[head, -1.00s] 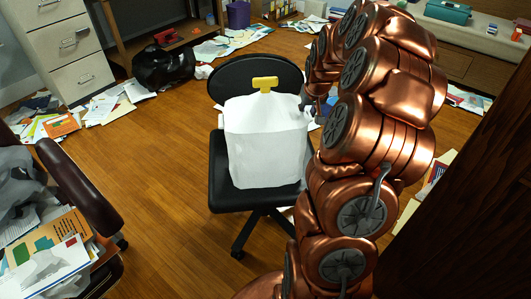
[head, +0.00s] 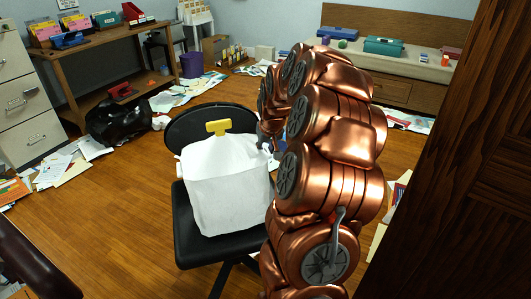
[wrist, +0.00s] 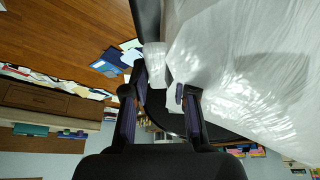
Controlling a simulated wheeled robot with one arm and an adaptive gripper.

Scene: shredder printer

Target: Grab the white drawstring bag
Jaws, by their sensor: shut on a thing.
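In the wrist view the bag (wrist: 245,80) fills the upper right. My gripper (head: 266,140) is at the bag's upper right edge in the head view, partly hidden by my copper arm. In the wrist view my gripper (wrist: 158,95) has its two fingers apart, with white bag material between them; it is shut on the bag. Whether the bag's base touches the seat cannot be told.
A dark wooden panel (head: 460,170) stands close on the right. A brown chair (head: 30,265) is at the lower left. A black bag (head: 118,122) and papers lie on the floor behind. Wooden floor is clear left of the office chair.

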